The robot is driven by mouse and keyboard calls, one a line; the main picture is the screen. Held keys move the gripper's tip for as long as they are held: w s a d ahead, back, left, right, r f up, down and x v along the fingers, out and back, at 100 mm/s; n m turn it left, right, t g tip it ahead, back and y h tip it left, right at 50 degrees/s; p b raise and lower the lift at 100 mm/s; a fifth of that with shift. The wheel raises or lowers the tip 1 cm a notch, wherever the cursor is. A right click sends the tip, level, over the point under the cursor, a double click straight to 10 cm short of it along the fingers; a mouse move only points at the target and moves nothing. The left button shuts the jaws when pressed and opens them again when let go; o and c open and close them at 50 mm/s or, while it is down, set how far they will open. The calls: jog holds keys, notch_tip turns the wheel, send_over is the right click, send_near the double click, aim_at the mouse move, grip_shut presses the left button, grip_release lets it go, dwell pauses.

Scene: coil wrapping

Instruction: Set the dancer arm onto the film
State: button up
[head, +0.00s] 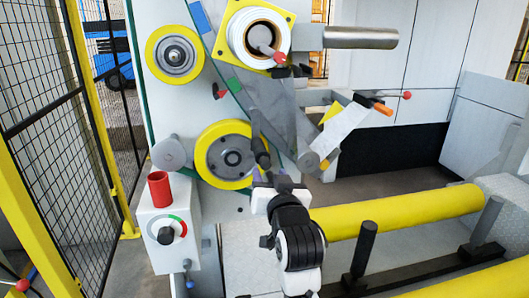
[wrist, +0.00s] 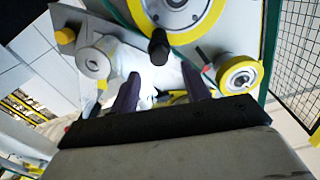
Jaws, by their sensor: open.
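A bar with a dark round handle, which I take for the dancer arm (head: 260,145), hangs in front of the large yellow-rimmed roller (head: 219,151) in the head view. Its dark handle (wrist: 159,47) shows in the wrist view just beyond the fingertips, between their lines. My gripper (head: 276,178) is open and empty, just below the handle. Its two dark fingers (wrist: 160,80) stand apart in the wrist view with nothing held. A white roll (head: 258,35), perhaps the film, sits on the yellow square plate. I cannot tell where the film strand runs.
A smaller yellow-rimmed roller (head: 175,55) is at upper left. A control box (head: 172,235) with a red cylinder stands at lower left. A tilted white arm with an orange handle (head: 377,105) is to the right. Long yellow rollers (head: 400,212) lie at right. A mesh fence (head: 50,110) bounds the left.

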aim_at(266, 165)
jog(key=w, duration=0.2)
jog(key=w+a+p, duration=0.1)
jog(key=w, duration=0.4)
jog(key=shift+w+a, duration=0.25)
jog(key=shift+w, duration=0.1)
jog(key=shift+c, duration=0.5)
grip_shut()
